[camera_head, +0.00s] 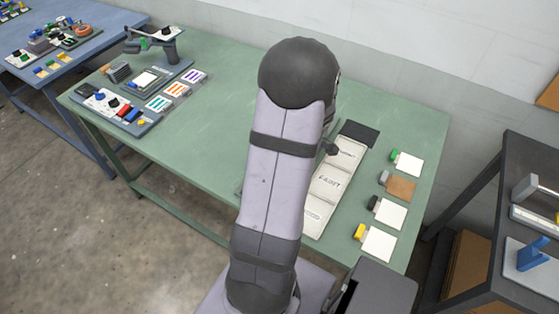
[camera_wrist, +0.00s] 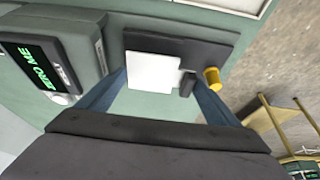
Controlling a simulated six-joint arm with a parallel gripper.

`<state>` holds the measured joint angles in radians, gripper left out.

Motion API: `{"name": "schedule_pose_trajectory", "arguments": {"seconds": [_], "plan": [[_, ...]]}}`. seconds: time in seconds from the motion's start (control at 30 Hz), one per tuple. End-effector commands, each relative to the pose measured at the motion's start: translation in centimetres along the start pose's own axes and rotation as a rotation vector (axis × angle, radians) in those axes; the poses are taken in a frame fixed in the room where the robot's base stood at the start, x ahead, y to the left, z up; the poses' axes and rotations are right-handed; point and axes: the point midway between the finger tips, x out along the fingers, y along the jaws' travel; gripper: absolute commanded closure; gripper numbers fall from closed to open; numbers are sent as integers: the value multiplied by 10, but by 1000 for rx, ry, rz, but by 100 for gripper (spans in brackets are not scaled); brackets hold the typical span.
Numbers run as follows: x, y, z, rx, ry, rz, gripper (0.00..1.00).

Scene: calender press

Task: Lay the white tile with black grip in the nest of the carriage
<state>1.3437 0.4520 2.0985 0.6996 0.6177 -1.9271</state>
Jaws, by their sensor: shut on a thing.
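My gripper shows in the wrist view (camera_wrist: 160,80), with its two blue fingers reaching in from either side. It is shut on the white tile (camera_wrist: 153,70) with a black grip (camera_wrist: 188,84), which shows between the fingertips. The exact contact is hard to see. Behind the tile is a dark plate (camera_wrist: 185,44), with a yellow knob (camera_wrist: 212,78) at its right side. I cannot tell whether this plate is the carriage, or whether the tile touches it. In the head view my arm hides the gripper and its tile. Another white tile (camera_head: 391,214) with a dark grip lies at the right.
A box with a green-lit display (camera_wrist: 45,68) stands left of the fingers. The green table's edge and the floor are to the right. In the head view, tiles with green (camera_head: 407,163), grey (camera_head: 402,188) and yellow (camera_head: 378,243) grips lie at the right, beside a cream panel strip (camera_head: 330,182).

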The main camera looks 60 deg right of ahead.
Motion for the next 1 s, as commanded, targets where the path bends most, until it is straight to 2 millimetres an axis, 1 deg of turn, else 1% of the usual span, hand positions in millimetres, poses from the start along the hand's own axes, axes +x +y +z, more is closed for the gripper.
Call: {"name": "schedule_pose_trajectory", "arguments": {"seconds": [0.7,1.0], "plan": [[13,0,6,0,0,0,37],[14,0,6,0,0,0,37]]}}
